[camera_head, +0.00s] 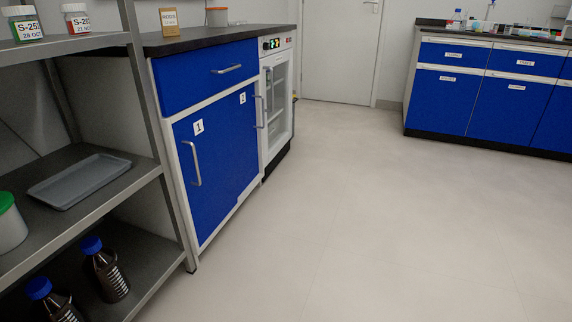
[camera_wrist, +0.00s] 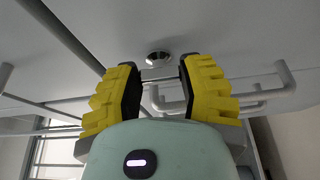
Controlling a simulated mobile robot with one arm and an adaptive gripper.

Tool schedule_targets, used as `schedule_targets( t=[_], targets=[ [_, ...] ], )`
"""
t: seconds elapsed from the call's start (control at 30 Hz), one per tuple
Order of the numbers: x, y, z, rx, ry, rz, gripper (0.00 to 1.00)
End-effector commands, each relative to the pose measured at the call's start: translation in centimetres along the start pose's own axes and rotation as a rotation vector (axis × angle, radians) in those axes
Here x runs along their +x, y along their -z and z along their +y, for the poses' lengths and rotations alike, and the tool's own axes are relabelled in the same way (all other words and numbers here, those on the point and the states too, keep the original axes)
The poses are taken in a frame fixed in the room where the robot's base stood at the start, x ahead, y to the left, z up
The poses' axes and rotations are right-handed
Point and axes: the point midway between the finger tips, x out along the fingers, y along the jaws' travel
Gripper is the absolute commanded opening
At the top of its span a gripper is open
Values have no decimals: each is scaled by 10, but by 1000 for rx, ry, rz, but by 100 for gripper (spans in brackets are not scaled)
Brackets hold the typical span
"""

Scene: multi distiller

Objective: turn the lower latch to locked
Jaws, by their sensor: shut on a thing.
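In the wrist view my gripper (camera_wrist: 158,74) has two yellow and black fingers, with a clear space between much of their length. They are shut on a thin metal part that spans the gap and looks like the latch (camera_wrist: 158,59). Its round metal hub shows just beyond the fingertips, on a pale panel. How far the latch is turned and whether it is locked cannot be told, since the fingers and the green gripper body hide part of it. The head view shows neither my gripper nor this latch.
In the wrist view pale bar handles (camera_wrist: 285,80) stand out from the panel on both sides, close to the fingers. In the head view a blue cabinet (camera_head: 216,165) and a glass-fronted appliance (camera_head: 279,95) stand left. The floor (camera_head: 400,220) is clear.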

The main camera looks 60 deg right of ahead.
Motion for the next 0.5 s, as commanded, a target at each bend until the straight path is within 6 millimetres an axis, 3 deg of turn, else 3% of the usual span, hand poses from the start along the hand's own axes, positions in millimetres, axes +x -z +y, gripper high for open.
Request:
schedule_targets(
  t=[0.5],
  targets=[
    [0, 1, 0, -41, 17, 1, 5]
  ],
)
